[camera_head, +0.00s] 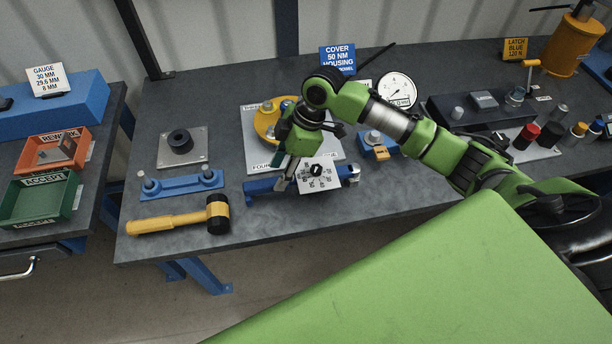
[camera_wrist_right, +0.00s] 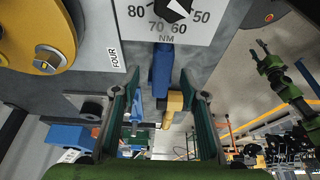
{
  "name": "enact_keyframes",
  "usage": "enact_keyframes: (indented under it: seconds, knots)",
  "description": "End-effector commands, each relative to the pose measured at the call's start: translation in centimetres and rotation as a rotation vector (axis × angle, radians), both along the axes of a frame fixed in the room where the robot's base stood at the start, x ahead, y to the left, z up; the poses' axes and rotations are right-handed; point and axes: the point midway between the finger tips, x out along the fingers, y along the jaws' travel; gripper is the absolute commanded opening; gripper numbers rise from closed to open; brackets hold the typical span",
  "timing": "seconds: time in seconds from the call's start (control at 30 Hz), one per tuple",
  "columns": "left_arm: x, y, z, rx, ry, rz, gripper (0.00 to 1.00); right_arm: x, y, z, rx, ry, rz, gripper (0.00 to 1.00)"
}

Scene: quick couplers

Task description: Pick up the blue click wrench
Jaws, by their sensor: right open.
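The blue click wrench (camera_head: 264,186) lies across the front of the table, its handle end to the left and a metal head to the right. A white dial plate marked in NM (camera_head: 320,177) sits over its middle and hides part of it. My right gripper (camera_head: 285,173) is over the handle side, left of the plate. In the right wrist view, the two fingers (camera_wrist_right: 160,82) are open and apart, with the blue handle (camera_wrist_right: 162,68) showing in the gap between them. I cannot tell whether either finger touches it.
A yellow mallet (camera_head: 180,220) and a blue bar with bolts (camera_head: 182,184) lie to the left. A grey plate carrying a yellow flange (camera_head: 266,121) stands behind the wrench. A small blue block with a padlock (camera_head: 378,149) is to the right. The table's front edge is close.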

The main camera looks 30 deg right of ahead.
Motion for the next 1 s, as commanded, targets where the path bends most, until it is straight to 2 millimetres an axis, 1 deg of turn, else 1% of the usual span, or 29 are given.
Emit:
enact_keyframes:
  seconds: [0.03, 0.1, 0.2, 0.23, 0.3, 0.43, 0.6, 0.73, 0.77, 0.8, 0.9, 1.0]
  knots:
    - [1.2, -0.1, 0.1, -0.001, -0.016, 0.0, 0.4, 0.0, 0.2, -0.2, 0.001, 0.0, 0.001, 0.4]
    - [2.9, -0.2, 0.5, -0.004, -0.04, -0.001, 0.4, 0.0, 0.3, -0.6, 0.0, 0.001, 0.002, 0.4]
    - [4.7, -0.3, 1.5, -0.007, -0.067, -0.001, 0.4, -0.1, 0.8, -1.5, 0.0, 0.005, 0.001, 0.4]
    - [4.9, -0.4, 1.8, -0.007, -0.07, -0.001, 0.4, 0.0, 1.1, -1.8, 0.0, 0.005, 0.001, 0.4]
    - [4.9, -0.4, 2.4, -0.007, -0.069, -0.001, 0.4, 0.0, 1.5, -2.9, 0.0, 0.005, 0.001, 0.4]
    - [3.9, -0.3, 2.5, -0.006, -0.055, -0.001, 0.4, 0.3, 2.0, -4.6, 0.0, 0.003, -0.001, 0.4]
    - [2.2, -0.2, 2.4, -0.004, -0.032, -0.001, 0.4, 0.4, 2.2, -5.2, -0.001, -0.001, 0.001, 0.4]
    - [2.1, -0.2, 2.4, -0.003, -0.029, -0.001, 0.4, 0.4, 2.2, -5.2, -0.001, -0.001, 0.001, 0.4]
    - [2.1, -0.2, 2.4, -0.003, -0.029, -0.002, 0.4, 0.4, 2.2, -5.2, -0.001, -0.001, 0.001, 0.33]
    - [2.1, -0.2, 2.4, -0.003, -0.03, -0.002, 0.4, 0.4, 2.2, -5.2, -0.001, -0.001, 0.001, 0.22]
    - [2.2, -0.2, 2.4, -0.004, -0.031, -0.001, 0.4, 0.4, 2.2, -5.2, -0.001, -0.001, 0.001, 0.0]
    - [2.5, -0.2, 2.4, -0.003, -0.035, -0.001, 0.4, 0.4, 2.2, -5.2, -0.001, -0.001, 0.001, 0.0]
